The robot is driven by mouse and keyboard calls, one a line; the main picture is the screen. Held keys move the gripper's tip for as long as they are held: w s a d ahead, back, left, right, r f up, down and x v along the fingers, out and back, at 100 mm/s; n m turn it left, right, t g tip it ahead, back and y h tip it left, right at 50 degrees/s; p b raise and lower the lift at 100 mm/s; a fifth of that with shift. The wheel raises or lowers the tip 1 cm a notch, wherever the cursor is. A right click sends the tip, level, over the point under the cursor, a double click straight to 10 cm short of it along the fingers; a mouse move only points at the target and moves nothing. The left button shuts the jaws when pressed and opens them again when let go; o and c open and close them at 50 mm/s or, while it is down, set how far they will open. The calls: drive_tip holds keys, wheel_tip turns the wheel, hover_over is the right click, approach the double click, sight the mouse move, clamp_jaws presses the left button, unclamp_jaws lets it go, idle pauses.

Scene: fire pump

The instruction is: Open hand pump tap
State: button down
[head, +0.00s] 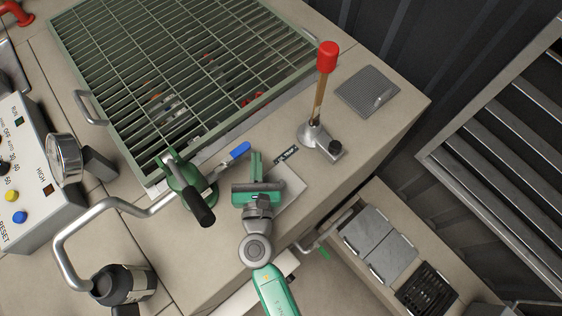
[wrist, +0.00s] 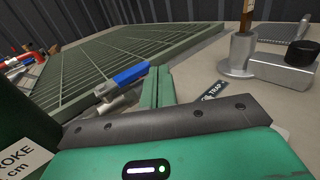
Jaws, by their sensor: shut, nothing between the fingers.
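A tap with a blue lever handle (head: 239,150) sits beside a green pump body (head: 182,172) at the grating's front edge. In the wrist view the blue handle (wrist: 130,74) points up and right from its metal stem. My gripper (head: 256,157) is shut and empty, its green fingers just right of the blue handle. In the wrist view the fingers (wrist: 157,84) stand close together, right beside the handle; I cannot tell whether they touch it. The tap's lower part is partly hidden by the pump body and my gripper.
A green grating (head: 180,70) lies behind the tap. A red-topped upright lever (head: 327,58) in a metal base stands to the right. A black grip (head: 201,208) and bent pipe (head: 85,225) lie left of my gripper.

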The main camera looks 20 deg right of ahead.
drive_tip(key=s+d, duration=0.1)
drive_tip(key=s, duration=0.3)
drive_tip(key=s+d, duration=0.1)
drive_tip(key=s, duration=0.3)
drive_tip(key=s+d, duration=0.2)
drive_tip(key=s, duration=0.2)
